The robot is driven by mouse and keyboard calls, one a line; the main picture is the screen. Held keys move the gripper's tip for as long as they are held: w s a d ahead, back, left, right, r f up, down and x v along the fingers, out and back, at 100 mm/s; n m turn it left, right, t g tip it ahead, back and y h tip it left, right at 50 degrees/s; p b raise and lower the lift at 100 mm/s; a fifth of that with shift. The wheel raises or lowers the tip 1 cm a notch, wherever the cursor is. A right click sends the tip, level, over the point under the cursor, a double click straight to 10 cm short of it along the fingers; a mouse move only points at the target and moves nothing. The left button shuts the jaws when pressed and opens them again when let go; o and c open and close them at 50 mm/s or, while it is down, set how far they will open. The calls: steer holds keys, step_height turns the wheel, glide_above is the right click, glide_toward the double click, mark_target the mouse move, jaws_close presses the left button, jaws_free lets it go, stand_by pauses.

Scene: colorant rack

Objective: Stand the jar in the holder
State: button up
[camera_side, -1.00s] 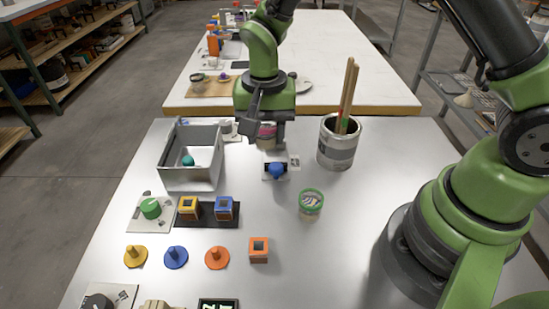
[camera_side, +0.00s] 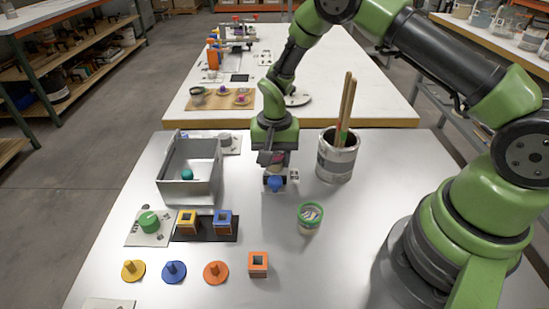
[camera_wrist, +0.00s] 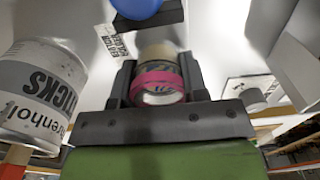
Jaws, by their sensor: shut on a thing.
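The jar (camera_wrist: 160,88) has a pink band or lid near the wrist camera and a paler body beyond. My gripper (camera_wrist: 158,74) is shut around it, one dark finger on each side. In the side view the jar shows as a small pink patch at my gripper (camera_side: 275,164), mostly hidden by the fingers. Just in front is a blue ball (camera_side: 275,184) on a small black stand, perhaps the holder, on a white printed card (camera_side: 293,175). The ball (camera_wrist: 137,8) and black stand (camera_wrist: 168,16) also show at the top of the wrist view. I cannot tell whether the jar touches the stand.
A grey can of sticks (camera_side: 337,160) stands close right of my gripper. A grey bin (camera_side: 187,190) stands to the left. A green-lidded jar (camera_side: 310,217) stands front right.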

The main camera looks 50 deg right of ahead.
steer(key=shift+f, duration=0.2)
steer(key=shift+f, duration=0.15)
steer(key=o, duration=0.9)
steer(key=s+r+n+t, duration=0.1)
steer(key=s+r, duration=0.1)
steer(key=r, duration=0.9)
steer(key=s+r+t, duration=0.1)
steer(key=s+r, duration=0.1)
steer(key=r, duration=0.9)
steer(key=s+r+n+t, duration=0.1)
steer(key=s+r, duration=0.1)
steer(key=s, duration=0.4)
steer(key=s+a+r+n+t+y, duration=0.1)
steer(key=s+r+t, duration=0.1)
steer(key=s, duration=0.4)
steer(key=s+a+r+n+t+y, duration=0.1)
steer(key=s+r+n+t, duration=0.1)
steer(key=s+r, duration=0.2)
steer(key=shift+s+r, duration=0.2)
steer(key=shift+s, duration=0.75)
